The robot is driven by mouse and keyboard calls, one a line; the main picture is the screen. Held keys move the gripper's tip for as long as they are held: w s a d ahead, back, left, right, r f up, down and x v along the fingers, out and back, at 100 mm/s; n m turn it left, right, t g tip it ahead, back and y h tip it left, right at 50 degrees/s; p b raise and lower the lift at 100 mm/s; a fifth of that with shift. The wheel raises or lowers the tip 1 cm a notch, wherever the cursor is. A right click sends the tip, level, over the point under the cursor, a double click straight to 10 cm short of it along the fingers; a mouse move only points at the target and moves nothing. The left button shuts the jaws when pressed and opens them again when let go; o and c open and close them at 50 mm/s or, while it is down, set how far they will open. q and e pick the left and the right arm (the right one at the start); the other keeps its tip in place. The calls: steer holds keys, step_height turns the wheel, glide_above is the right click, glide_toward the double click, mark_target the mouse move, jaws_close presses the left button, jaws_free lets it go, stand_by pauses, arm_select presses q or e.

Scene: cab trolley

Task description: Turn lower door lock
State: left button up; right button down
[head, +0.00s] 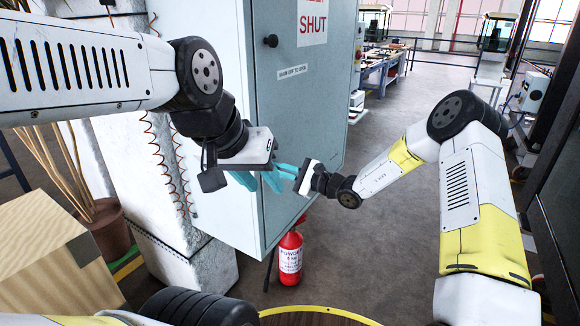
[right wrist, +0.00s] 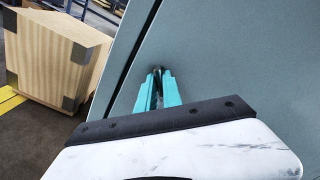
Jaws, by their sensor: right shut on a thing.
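The grey-blue cabinet door (head: 300,110) stands upright in the middle of the head view. My right gripper (head: 284,171) reaches its lower part from the right. In the right wrist view its teal fingers (right wrist: 160,78) are shut on the small dark lower door lock (right wrist: 161,71), mostly hidden between the fingertips. In the head view the lower lock is hidden by the grippers. The dark upper lock (head: 270,41) shows higher on the door. My left gripper (head: 260,184) hangs in front of the cabinet, close to the right one, its teal fingers apart and nothing seen between them.
A red fire extinguisher (head: 290,256) stands on the floor below the door. A wooden crate (head: 50,255) and a plant pot (head: 106,228) are at the left. A workbench (head: 382,66) stands far back. Open floor lies right of the cabinet.

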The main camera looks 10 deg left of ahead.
steer(key=shift+m, duration=4.2)
steer(key=c, duration=1.5)
jaws_free()
steer(key=v, duration=0.8)
